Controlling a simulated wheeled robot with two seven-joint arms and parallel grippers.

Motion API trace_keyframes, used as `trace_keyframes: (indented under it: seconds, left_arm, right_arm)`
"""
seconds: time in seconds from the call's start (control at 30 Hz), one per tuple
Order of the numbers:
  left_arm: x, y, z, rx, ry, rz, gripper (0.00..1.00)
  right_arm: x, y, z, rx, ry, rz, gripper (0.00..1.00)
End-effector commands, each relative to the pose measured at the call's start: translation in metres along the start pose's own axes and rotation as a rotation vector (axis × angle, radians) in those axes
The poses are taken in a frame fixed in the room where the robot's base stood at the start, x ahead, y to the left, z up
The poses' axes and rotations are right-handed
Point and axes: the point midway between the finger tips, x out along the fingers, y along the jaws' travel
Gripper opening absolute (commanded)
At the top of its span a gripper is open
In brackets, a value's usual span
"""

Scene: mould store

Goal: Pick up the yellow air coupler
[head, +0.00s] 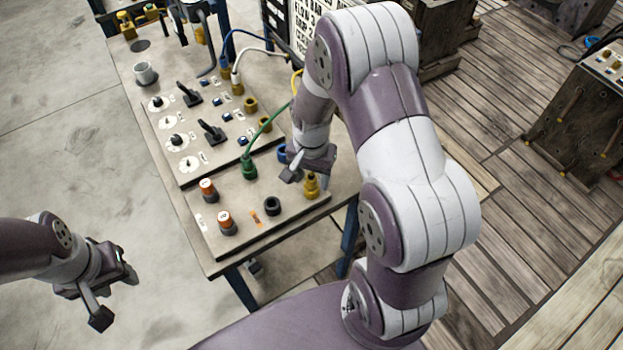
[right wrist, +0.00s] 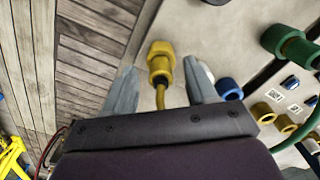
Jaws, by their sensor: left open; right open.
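The yellow air coupler (head: 312,187) stands at the near right corner of the board on the bench. In the right wrist view the yellow air coupler (right wrist: 161,58) has a thin yellow hose running from it toward my gripper's palm. My right gripper (head: 306,176) is open just beside and above the coupler. In the right wrist view my right gripper (right wrist: 160,82) has one finger on each side of the coupler, with gaps showing. My left gripper (head: 115,292) is open and empty, off the bench at the lower left.
A green coupler (head: 249,167) with a green hose and a blue socket (head: 282,154) are close by. A black ring (head: 272,206) and two orange-topped knobs (head: 226,222) stand nearer the front. A raised panel with levers (head: 211,131) lies behind.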

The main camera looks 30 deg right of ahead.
Motion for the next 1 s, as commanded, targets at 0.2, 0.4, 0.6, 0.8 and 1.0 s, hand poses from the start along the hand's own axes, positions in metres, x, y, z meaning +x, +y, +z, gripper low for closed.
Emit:
trace_keyframes:
  seconds: [0.2,0.4,0.6,0.8,1.0]
  left_arm:
    - [-0.001,0.000,0.000,0.000,0.000,0.000,0.43]
    - [-0.001,0.000,0.000,0.000,-0.001,0.000,0.43]
    - [-0.001,0.000,0.000,0.000,-0.001,0.000,0.43]
    - [0.000,0.000,0.000,0.000,-0.001,0.000,0.43]
    - [0.004,0.000,0.001,0.000,-0.001,0.000,0.43]
  right_arm:
    - [0.013,0.000,0.000,0.000,0.001,-0.001,0.57]
    - [0.013,0.000,0.000,0.000,0.001,-0.001,0.24]
    - [0.012,0.000,0.000,0.000,0.001,-0.001,0.00]
    - [0.011,0.000,0.000,0.000,0.001,-0.001,0.00]
    - [-0.011,-0.001,-0.001,0.000,0.005,-0.004,0.00]
